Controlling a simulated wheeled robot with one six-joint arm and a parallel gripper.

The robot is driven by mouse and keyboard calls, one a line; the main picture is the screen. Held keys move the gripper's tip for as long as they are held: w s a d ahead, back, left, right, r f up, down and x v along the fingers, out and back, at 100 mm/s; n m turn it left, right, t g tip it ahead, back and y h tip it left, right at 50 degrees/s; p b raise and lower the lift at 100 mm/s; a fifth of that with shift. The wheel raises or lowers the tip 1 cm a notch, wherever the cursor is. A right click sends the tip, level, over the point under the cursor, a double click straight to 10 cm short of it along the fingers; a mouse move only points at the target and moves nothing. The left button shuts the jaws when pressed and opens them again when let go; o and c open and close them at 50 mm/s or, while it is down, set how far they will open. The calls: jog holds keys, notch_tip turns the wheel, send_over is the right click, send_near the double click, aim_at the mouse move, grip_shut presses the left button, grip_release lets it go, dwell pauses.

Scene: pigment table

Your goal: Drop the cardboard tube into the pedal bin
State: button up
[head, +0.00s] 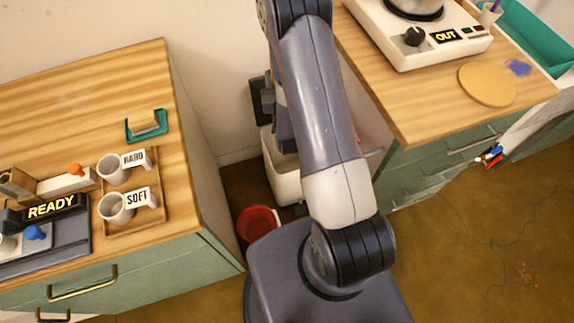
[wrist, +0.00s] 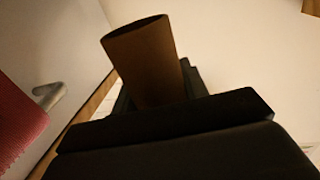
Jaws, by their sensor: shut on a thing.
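The cardboard tube (wrist: 145,62) is brown and open-ended. It stands tilted in the wrist view, its lower end in the dark jaws of my gripper (wrist: 158,100), which is shut on it. In the head view my arm hides the tube and most of the gripper. A white open-topped container (head: 284,180) stands on the floor between the two cabinets, partly behind my arm. A red round thing with a pale side (head: 257,222) is on the floor in front of it. I cannot tell for sure which of these is the pedal bin.
The left wooden-topped cabinet (head: 90,90) holds a tray with two mugs (head: 115,207), marked HARD and SOFT. The right cabinet (head: 395,100) carries a white device (head: 425,45) with an OUT sign. A red thing (wrist: 15,125) lies at the left of the wrist view. The gap between cabinets is narrow.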

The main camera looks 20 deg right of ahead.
jog(key=w+d+f+m+h+b, duration=0.1)
jog(key=d+f+h+b, duration=0.1)
jog(key=f+b, duration=0.8)
jog(key=w+d+f+m+g+h+b, duration=0.1)
jog(key=w+d+f+h+b, duration=0.1)
jog(key=f+b, duration=0.9)
jog(key=w+d+f+m+g+h+b, duration=0.1)
jog(key=d+f+b, duration=0.3)
jog(key=f+b, duration=0.6)
jog(key=w+m+b, duration=0.1)
jog(key=b, duration=0.1)
jog(key=shift+d+f+h+b, duration=0.3)
jog(key=shift+f+h+b, duration=0.05)
jog(key=shift+f+h, duration=0.05)
notch_tip(320, 180, down, 6)
jog(key=b, duration=0.3)
jog(key=shift+r, duration=0.1)
jog(key=o, duration=1)
jog(key=shift+r, duration=0.1)
notch_tip(320, 180, up, 10)
jog(key=p, duration=0.4)
